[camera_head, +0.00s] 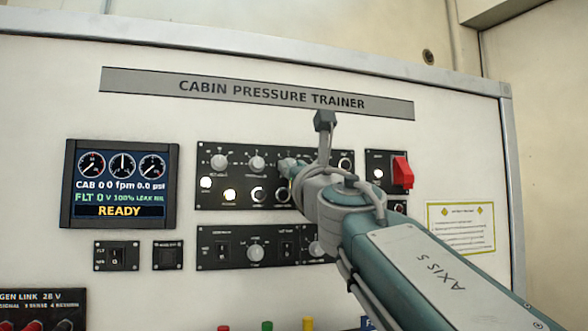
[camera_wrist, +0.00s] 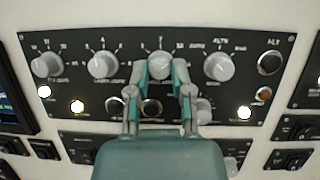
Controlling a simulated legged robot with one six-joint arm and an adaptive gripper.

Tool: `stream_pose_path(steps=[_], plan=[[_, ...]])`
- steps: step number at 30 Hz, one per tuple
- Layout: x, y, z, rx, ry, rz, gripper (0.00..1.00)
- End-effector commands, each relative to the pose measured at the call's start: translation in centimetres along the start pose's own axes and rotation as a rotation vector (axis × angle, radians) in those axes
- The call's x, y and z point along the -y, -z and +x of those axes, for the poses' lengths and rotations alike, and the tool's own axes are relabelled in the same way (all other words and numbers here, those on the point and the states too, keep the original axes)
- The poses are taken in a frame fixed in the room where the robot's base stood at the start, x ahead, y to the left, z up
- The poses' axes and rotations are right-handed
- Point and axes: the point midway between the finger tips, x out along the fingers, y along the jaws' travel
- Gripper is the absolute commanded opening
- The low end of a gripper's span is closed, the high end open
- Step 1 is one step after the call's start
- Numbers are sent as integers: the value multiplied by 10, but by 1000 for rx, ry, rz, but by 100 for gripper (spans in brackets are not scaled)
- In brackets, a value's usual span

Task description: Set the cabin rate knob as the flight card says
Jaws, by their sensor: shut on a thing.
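My gripper (camera_wrist: 161,76) is at the upper row of a black panel, with one finger on each side of a grey round knob (camera_wrist: 160,63), the third from the left. The fingers are shut on this knob. Its lettering is too small to tell whether it is the cabin rate knob. In the head view my gripper (camera_head: 291,171) covers most of it. Other grey knobs stand beside it: two to the left (camera_wrist: 46,65) (camera_wrist: 103,64) and one to the right (camera_wrist: 219,67). No flight card is readable.
A display (camera_head: 120,184) at left shows "CAB 0", "0 fpm", "0.0 psi" and "READY". A red switch guard (camera_head: 402,172) juts out right of my gripper. Lit buttons (camera_wrist: 78,107) sit below the knobs. A yellow-edged placard (camera_head: 460,214) at right is too small to read.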

Motion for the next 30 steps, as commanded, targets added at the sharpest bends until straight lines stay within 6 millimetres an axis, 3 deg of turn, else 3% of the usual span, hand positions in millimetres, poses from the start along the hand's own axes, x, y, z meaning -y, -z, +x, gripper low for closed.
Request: stream_pose_path(steps=[30], plan=[[-3, 1, 1, 7, 110, 266, 0]])
